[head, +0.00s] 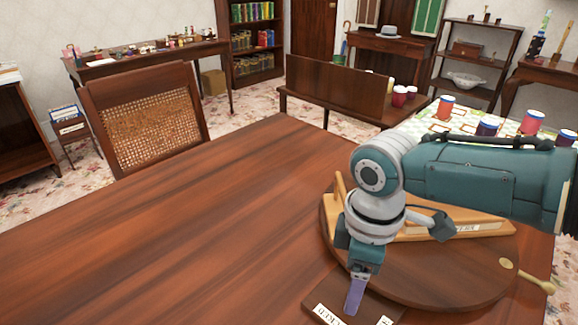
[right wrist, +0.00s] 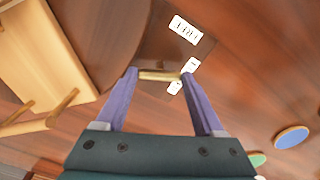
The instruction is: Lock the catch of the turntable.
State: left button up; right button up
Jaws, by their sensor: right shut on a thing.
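The turntable (head: 440,288) is a round dark wooden disc at the right of the table, with a pale wooden stand (head: 410,232) on it. My right gripper (head: 354,297) points down over this plate. In the right wrist view its purple fingers (right wrist: 160,76) are closed on a short brass bar (right wrist: 158,75), seemingly the catch, between the two labels (right wrist: 186,30). In the head view the bar is hidden behind the fingers. My left gripper is out of view.
A brass handle (head: 540,284) sticks out at the turntable's right edge. Blue (right wrist: 292,137) and green (right wrist: 257,159) discs lie on the table in the right wrist view. The table's left half (head: 170,250) is clear. A cane-backed chair (head: 145,120) stands beyond it.

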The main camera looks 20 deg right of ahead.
jog(key=m+p, duration=0.1)
jog(key=m, duration=0.3)
jog(key=shift+m+p, duration=0.35)
jog(key=shift+m, duration=0.35)
jog(key=o, duration=1.4)
notch_tip(320, 180, up, 10)
jog(key=p, duration=0.5)
